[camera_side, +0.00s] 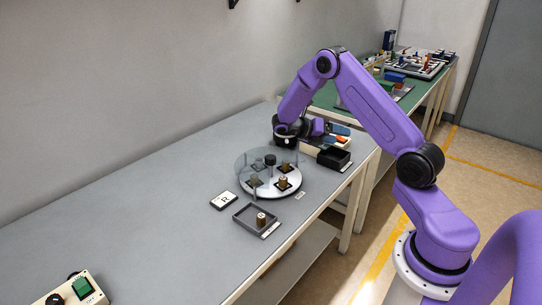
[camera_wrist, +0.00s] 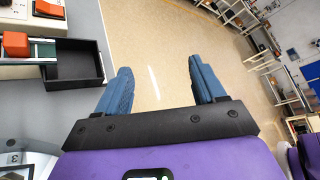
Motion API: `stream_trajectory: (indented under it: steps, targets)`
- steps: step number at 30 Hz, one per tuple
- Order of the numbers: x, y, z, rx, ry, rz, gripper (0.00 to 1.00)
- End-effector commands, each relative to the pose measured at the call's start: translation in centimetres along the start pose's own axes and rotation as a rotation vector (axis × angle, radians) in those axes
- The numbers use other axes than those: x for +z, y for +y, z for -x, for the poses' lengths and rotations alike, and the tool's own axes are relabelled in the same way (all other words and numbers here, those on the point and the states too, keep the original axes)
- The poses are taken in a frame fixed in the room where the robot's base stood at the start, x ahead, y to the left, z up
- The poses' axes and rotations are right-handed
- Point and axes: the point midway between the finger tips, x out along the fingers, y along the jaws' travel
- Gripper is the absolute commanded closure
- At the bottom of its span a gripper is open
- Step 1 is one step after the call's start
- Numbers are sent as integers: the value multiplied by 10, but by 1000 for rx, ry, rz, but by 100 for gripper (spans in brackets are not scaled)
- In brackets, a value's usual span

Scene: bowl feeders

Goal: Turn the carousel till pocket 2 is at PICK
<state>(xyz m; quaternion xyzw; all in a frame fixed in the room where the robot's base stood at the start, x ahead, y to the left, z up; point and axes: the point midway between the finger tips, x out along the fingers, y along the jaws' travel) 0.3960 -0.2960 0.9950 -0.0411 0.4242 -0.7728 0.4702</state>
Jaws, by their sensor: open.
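The carousel (camera_side: 270,190) is a round white disc on the grey bench in the side view, with a clear curved guard around its back and a dark knob (camera_side: 270,159) at its centre. Several dark square pockets on it hold brass-coloured parts (camera_side: 283,183). In the wrist view only a white rim (camera_wrist: 38,162) shows at lower left, near a tag reading 3 (camera_wrist: 13,158). Pocket numbers and PICK are too small to read in the side view. My gripper (camera_wrist: 160,66) is open and empty, level, behind and right of the carousel (camera_side: 345,130), touching nothing visible.
In front are a tray (camera_side: 240,217) with a brass part and a marked card (camera_side: 224,200). A switch box (camera_side: 75,290) is lower left.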

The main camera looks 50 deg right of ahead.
Motion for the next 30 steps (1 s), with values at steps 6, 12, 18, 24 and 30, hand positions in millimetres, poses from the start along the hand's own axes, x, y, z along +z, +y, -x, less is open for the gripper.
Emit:
stream_trajectory:
  steps: [6, 12, 18, 24, 30]
  targets:
    - [1, 19, 66, 190, 453, -262, 31]
    - [26, 32, 148, 415, 826, -452, 31]
    - [53, 30, 206, 572, 1044, -547, 31]
    - [56, 33, 218, 606, 1096, -564, 31]
    - [38, 51, 208, 601, 1094, -562, 31]
